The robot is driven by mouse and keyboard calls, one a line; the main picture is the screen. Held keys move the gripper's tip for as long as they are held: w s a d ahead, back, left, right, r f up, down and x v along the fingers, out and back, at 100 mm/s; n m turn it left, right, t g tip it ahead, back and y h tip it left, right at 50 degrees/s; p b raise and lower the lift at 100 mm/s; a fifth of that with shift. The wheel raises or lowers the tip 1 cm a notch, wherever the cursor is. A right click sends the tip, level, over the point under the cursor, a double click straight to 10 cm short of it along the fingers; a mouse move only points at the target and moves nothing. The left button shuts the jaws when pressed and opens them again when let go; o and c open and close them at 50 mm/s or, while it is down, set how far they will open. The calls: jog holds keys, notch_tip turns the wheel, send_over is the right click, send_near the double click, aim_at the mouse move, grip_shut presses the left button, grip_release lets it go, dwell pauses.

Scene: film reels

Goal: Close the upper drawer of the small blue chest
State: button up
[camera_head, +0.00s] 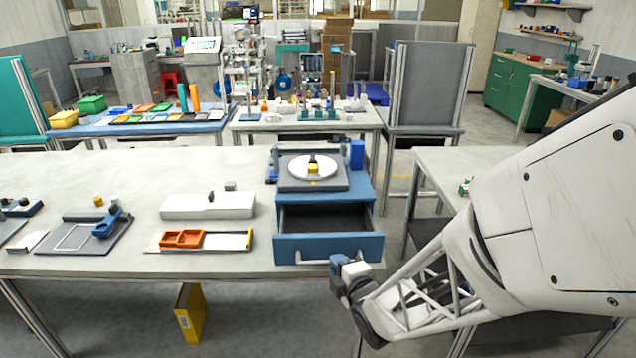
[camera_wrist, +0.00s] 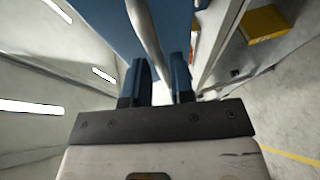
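The small blue chest (camera_head: 362,188) stands at the right end of the long table. A drawer (camera_head: 330,248) is pulled out toward me; its dark inside looks empty. Whether another drawer lies below is hidden. My gripper (camera_head: 343,264) is at the right part of the drawer front, just before it. In the wrist view the two blue fingers (camera_wrist: 162,84) are apart, with the pale bar handle (camera_wrist: 146,32) running down between them against the blue drawer front (camera_wrist: 100,22). I cannot tell whether a finger touches the handle.
A turntable-like device with a white disc (camera_head: 301,168) and a blue cylinder (camera_head: 357,154) sit on the chest. Left of it are a white case (camera_head: 205,207) and an orange tray (camera_head: 182,239). A yellow box (camera_head: 190,313) stands below the table.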

jog(key=shift+x, duration=1.15)
grip_shut()
